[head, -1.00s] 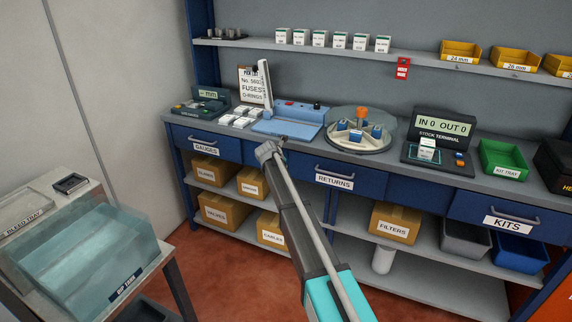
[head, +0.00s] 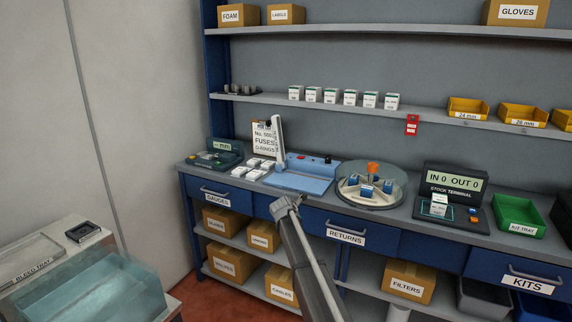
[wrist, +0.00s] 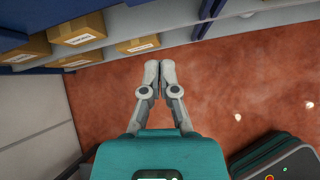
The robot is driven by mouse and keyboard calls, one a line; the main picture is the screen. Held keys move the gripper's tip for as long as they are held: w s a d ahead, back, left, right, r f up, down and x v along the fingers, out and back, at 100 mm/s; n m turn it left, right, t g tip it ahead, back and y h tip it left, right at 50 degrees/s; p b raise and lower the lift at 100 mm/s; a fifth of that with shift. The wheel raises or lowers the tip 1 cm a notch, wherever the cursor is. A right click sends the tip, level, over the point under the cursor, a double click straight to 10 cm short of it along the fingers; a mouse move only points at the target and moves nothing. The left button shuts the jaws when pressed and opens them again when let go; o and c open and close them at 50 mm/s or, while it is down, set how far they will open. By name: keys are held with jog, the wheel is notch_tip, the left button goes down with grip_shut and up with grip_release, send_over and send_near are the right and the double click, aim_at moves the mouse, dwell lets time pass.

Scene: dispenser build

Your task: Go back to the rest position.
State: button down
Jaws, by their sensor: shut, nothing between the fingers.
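My gripper (wrist: 151,78) shows in the wrist view with its two grey fingers together and nothing between them. It points down toward the red floor (wrist: 230,85), beside the lower shelf with cardboard boxes. In the head view my arm reaches up from the bottom toward the front edge of the workbench (head: 400,222), and its far end shows in front of the drawers, near the blue device (head: 305,172). The fingers themselves cannot be made out in the head view.
On the bench stand a round dispenser (head: 395,195), a stock terminal (head: 450,190), a green kit tray (head: 518,215) and small white boxes. A clear-walled dip tank (head: 85,285) stands at the lower left. Red floor (head: 205,293) shows between tank and bench.

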jog(key=s+d+r+m+g+y+p, duration=0.1)
jog(key=s+d+m+g+p, duration=0.1)
jog(key=s+m, duration=0.7)
jog(key=s+d+r+m+g+y+p, duration=0.1)
jog(key=s+m, duration=0.9)
jog(key=s, duration=1)
jog(key=s+d+r+m+g+y+p, duration=0.2)
jog(key=s+d+m+p, duration=0.4)
jog(key=s, duration=0.9)
jog(key=d+r+m+g, duration=0.1)
jog(key=d+m+g, duration=0.1)
jog(key=m, duration=0.1)
jog(key=shift+s+d, duration=0.25)
jog(key=shift+d, duration=0.1)
jog(key=shift+f, duration=0.1)
